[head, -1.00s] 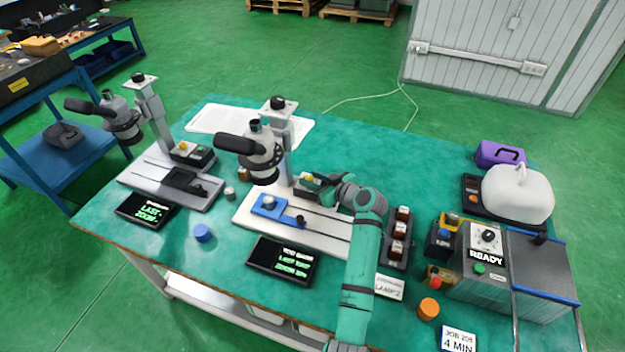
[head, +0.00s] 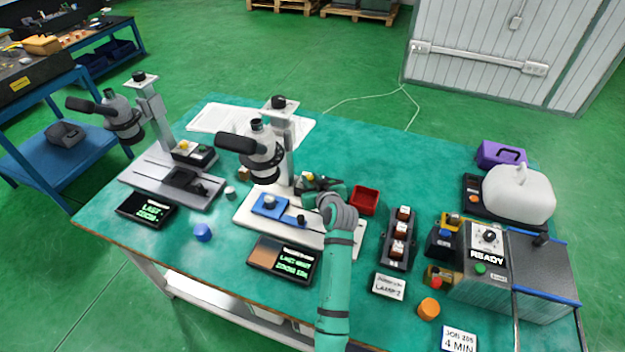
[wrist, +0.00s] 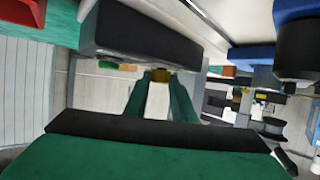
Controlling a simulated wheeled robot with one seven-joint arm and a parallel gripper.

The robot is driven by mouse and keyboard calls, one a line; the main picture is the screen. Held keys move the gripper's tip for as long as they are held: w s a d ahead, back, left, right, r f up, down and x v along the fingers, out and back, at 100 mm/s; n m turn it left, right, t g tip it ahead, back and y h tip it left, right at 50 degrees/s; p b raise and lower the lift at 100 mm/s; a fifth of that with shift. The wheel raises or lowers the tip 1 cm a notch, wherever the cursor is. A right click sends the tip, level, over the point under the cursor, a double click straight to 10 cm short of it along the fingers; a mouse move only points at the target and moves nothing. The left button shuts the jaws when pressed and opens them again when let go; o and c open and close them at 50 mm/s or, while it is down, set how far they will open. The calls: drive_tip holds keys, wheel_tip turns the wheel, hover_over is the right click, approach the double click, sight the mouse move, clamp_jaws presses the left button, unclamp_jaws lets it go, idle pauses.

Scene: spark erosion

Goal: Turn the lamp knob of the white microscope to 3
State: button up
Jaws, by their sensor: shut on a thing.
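The white microscope (head: 262,160) stands in the middle of the green table on a white base (head: 252,222), with a blue block (head: 268,205) on it. Its dark lamp box is at the back right of the base, largely hidden by my gripper (head: 309,184). In the wrist view the underside of a dark box (wrist: 150,32) has a small yellow-brown knob (wrist: 160,75) at the tips of my green gripper fingers (wrist: 158,84). My gripper is shut on this knob. Its number marks are hidden. A sign reading lamp 2 (head: 389,286) stands at the front right.
A grey microscope (head: 125,122) stands to the left. A display (head: 290,262) with a brown left part lies in front of the white base. A red tray (head: 364,200), a rack (head: 398,240) and a machine marked READY (head: 487,255) lie to the right.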

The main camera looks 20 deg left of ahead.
drive_tip(key=m+h, duration=0.2)
drive_tip(key=m+t+h, duration=0.1)
drive_tip(key=h, duration=0.1)
drive_tip(key=a+m+t+h, duration=0.1)
drive_tip(key=m+h, duration=0.1)
drive_tip(key=shift+s+m, duration=0.25)
drive_tip(key=shift+m, duration=0.05)
drive_tip(key=shift+a+m+h, duration=0.2)
drive_tip(key=shift+m+h, duration=1.5)
drive_tip(key=shift+h, duration=0.6)
drive_tip(key=shift+f, duration=0.1)
drive_tip(key=o, duration=1.1)
drive_tip(key=shift+c, duration=0.2)
drive_tip(key=v, duration=1)
drive_tip(key=shift+s, duration=0.35)
drive_tip(key=shift+a, duration=0.1)
